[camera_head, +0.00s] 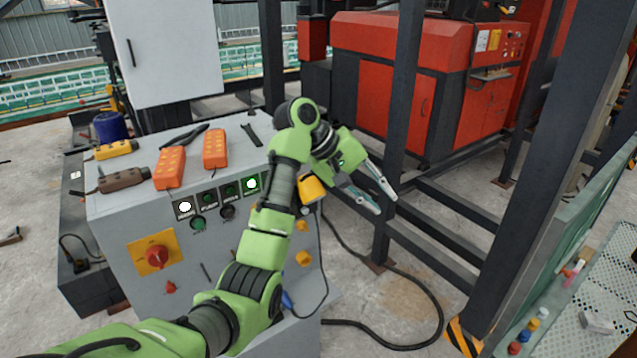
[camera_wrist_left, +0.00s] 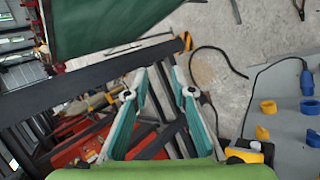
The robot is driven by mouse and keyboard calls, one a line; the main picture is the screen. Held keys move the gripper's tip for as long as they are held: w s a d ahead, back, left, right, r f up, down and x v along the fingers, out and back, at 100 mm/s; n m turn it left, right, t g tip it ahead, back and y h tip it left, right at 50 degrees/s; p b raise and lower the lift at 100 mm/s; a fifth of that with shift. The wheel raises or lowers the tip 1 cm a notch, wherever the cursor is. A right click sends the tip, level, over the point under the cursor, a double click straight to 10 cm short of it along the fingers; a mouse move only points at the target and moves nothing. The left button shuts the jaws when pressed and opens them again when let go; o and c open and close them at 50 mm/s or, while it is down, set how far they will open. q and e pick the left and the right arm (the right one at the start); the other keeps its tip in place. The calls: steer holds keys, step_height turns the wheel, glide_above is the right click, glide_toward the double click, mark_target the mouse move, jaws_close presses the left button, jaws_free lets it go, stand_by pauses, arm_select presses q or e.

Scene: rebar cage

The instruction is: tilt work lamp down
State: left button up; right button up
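I cannot make out a work lamp for certain. A small yellow and black unit (camera_head: 311,189), which may be the lamp, sits at the right edge of the grey control cabinet (camera_head: 120,225), partly hidden by my left arm. What looks like the same unit shows at the lower right of the left wrist view (camera_wrist_left: 250,151). My left gripper (camera_head: 386,203) is past the cabinet's right edge, beyond the yellow unit and apart from it. Its teal fingers are spread with nothing between them, as the left wrist view also shows (camera_wrist_left: 159,78). My right gripper is not in view.
Dark steel posts (camera_head: 402,110) and low rails stand just right of my left gripper. A red machine (camera_head: 375,75) is behind. Orange pendant controls (camera_head: 170,167) lie on the cabinet top. A black cable (camera_head: 430,295) loops over the concrete floor.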

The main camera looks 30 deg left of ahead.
arm_select(q)
steer(key=a+n+t+h+b, duration=0.2)
steer(key=a+n+t, duration=0.1)
steer(key=a+n, duration=0.2)
steer(key=n+t+y+b, duration=0.2)
steer(key=n+t+b, duration=0.45)
steer(key=n, duration=1.05)
glide_toward(312, 186)
step_height(312, 186, up, 2)
steer(key=s+t+p, duration=0.2)
steer(key=p+x, duration=0.2)
steer(key=x, duration=0.4)
steer(key=p+x, duration=0.1)
steer(key=x, duration=0.5)
steer(key=shift+w+d+r+p, duration=0.1)
steer(key=shift+d+r+p, duration=0.05)
steer(key=shift+r+p, duration=0.15)
steer(key=shift+w+d+f, duration=0.2)
steer(key=shift+w+d, duration=0.05)
steer(key=shift+w, duration=0.35)
steer(key=shift+c, duration=0.3)
jaws_close()
